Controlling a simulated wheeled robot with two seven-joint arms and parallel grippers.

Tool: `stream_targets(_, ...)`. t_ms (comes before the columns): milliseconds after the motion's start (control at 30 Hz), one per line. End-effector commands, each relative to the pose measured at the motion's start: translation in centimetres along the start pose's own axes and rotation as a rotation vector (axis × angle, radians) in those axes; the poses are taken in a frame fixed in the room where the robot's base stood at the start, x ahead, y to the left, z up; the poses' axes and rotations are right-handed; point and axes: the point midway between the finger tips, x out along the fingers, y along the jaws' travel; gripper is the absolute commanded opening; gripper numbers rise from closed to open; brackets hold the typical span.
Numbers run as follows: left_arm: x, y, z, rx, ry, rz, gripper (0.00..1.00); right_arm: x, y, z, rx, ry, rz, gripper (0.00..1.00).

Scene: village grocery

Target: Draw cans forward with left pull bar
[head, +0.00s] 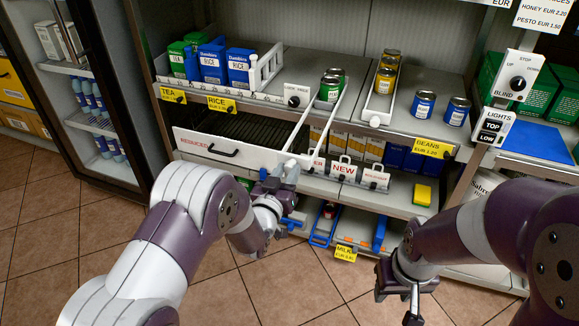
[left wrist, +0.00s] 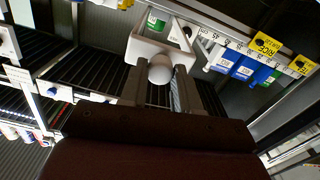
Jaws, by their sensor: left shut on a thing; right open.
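The left pull bar (head: 328,120) is a white frame of two long rails. It reaches from the green-labelled cans (head: 331,86) on the upper shelf to past the shelf's front edge. My left gripper (head: 283,174) is shut at its near end, in front of the shelf. In the left wrist view, the round white knob of the pull bar (left wrist: 161,69) sits between the fingers of my left gripper (left wrist: 160,84). A green-labelled can (left wrist: 155,20) shows inside the frame. My right gripper (head: 408,300) is open and empty at the lower right, away from the shelf.
A second white frame (head: 372,112) holds yellow cans (head: 387,72). Two blue-labelled cans (head: 440,107) stand to its right. Blue rice boxes (head: 213,64) stand at left. The shelf behind the blue cans is bare.

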Motion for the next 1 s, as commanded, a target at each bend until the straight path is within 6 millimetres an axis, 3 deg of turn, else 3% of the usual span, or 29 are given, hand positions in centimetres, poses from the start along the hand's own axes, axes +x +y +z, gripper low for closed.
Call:
stream_targets(567, -0.8, 0.0, 0.0, 0.0, 0.0, 0.0, 0.0, -0.1, 0.0, 0.0, 0.0, 0.0, 0.0, 0.43)
stream_targets(600, -0.8, 0.0, 0.0, 0.0, 0.0, 0.0, 0.38, -0.1, 0.0, 0.0, 0.0, 0.0, 0.0, 0.43)
stream_targets(667, -0.8, 0.0, 0.0, 0.0, 0.0, 0.0, 0.57, -0.1, 0.0, 0.0, 0.0, 0.0, 0.0, 0.43)
stream_targets(1000, -1.3, 0.0, 0.0, 0.0, 0.0, 0.0, 0.57, -0.2, 0.0, 0.0, 0.0, 0.0, 0.0, 0.43)
